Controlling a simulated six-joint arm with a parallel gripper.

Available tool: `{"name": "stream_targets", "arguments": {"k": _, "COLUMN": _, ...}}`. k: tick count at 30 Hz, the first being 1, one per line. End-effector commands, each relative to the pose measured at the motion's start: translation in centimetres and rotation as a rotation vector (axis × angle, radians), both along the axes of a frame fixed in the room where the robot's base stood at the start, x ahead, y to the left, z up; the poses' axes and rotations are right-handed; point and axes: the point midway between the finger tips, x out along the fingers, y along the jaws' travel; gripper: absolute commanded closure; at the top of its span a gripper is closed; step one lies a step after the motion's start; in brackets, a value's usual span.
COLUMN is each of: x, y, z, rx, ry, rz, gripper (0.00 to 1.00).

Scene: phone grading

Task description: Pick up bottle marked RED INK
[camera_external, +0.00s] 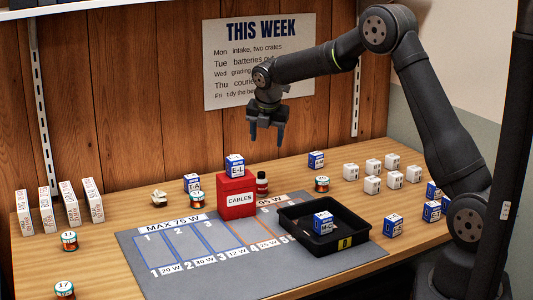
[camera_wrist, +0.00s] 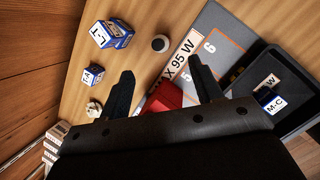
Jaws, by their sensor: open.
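A small bottle (camera_external: 262,184) stands upright just right of the red CABLES box (camera_external: 236,199); it has a dark top and a pale and red label too small to read. In the wrist view this appears to be the round dark bottle (camera_wrist: 160,44) seen from above, beyond my fingertips. My gripper (camera_external: 267,137) hangs above the bench, pointing down, over the area of the box and bottle. It also shows in the wrist view (camera_wrist: 160,72), jaws apart with nothing held. The red box (camera_wrist: 166,97) shows below, between the fingers.
A blue-and-white E-L box (camera_external: 235,165) sits on the red box. A black tray (camera_external: 366,232) holding a blue box is at right on the grey mat (camera_external: 150,262). Several small white boxes (camera_external: 372,185) stand farther right. A round tin (camera_external: 322,184) is right of the bottle.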

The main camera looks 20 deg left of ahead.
Motion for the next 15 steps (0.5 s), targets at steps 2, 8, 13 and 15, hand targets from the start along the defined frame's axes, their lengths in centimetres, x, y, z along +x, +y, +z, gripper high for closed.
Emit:
{"name": "stream_targets", "arguments": {"k": 2, "x": -1.4, "y": -0.9, "z": -0.4, "rx": -0.018, "ry": -0.072, "rz": 0.174, "gripper": 0.41}}
{"name": "stream_targets", "arguments": {"k": 8, "x": -3.7, "y": -2.1, "z": -1.0, "rx": -0.051, "ry": -0.197, "rz": 0.474, "gripper": 0.41}}
{"name": "stream_targets", "arguments": {"k": 13, "x": -4.0, "y": -2.2, "z": -1.8, "rx": -0.061, "ry": -0.226, "rz": 0.547, "gripper": 0.41}}
{"name": "stream_targets", "arguments": {"k": 15, "x": -3.6, "y": -2.0, "z": -2.7, "rx": -0.063, "ry": -0.226, "rz": 0.547, "gripper": 0.41}}
